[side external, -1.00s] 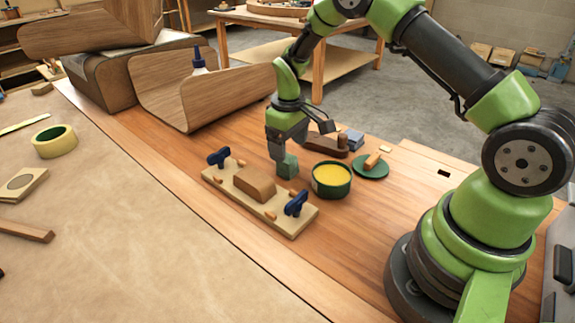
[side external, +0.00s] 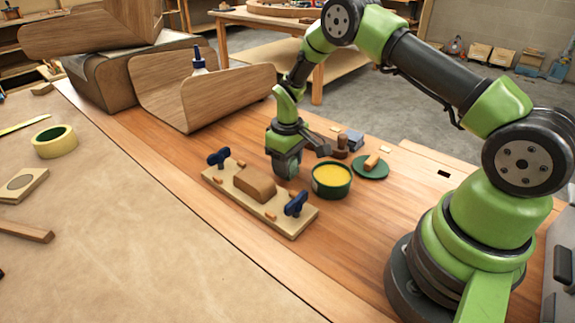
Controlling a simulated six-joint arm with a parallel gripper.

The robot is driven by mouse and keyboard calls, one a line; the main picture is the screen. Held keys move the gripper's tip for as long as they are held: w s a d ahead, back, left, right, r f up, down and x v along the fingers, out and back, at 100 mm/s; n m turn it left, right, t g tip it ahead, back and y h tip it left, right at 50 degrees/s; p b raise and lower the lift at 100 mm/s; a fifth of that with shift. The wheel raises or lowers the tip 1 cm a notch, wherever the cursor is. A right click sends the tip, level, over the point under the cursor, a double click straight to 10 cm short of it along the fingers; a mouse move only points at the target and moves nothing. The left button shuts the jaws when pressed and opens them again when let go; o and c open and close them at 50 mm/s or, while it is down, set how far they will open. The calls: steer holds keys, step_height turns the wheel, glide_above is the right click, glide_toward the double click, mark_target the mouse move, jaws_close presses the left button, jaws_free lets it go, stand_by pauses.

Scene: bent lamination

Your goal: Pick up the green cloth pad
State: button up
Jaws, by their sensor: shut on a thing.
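The green cloth pad (side external: 289,168) shows as a small, dull grey-green shape at the lower end of my gripper (side external: 284,154). My gripper points down and is shut on the pad. The pad is just behind the wooden jig board and left of the open tin of yellow wax. The fingers hide part of the pad. I cannot tell whether its lower edge touches the bench.
The jig board (side external: 226,190) carries a wooden block (side external: 254,184) and blue clamp knobs (side external: 296,204). The green tin (side external: 332,184) stands close on the right, with a green lid (side external: 378,173) beyond. Bent wood panels (side external: 200,95) stand back left.

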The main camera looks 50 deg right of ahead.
step_height(320, 180, up, 10)
stand_by(0.5)
steer(key=shift+o, duration=1.2)
steer(key=shift+c, duration=1)
glide_above(332, 177)
steer(key=shift+f, duration=2.95)
steer(key=shift+f, duration=0.6)
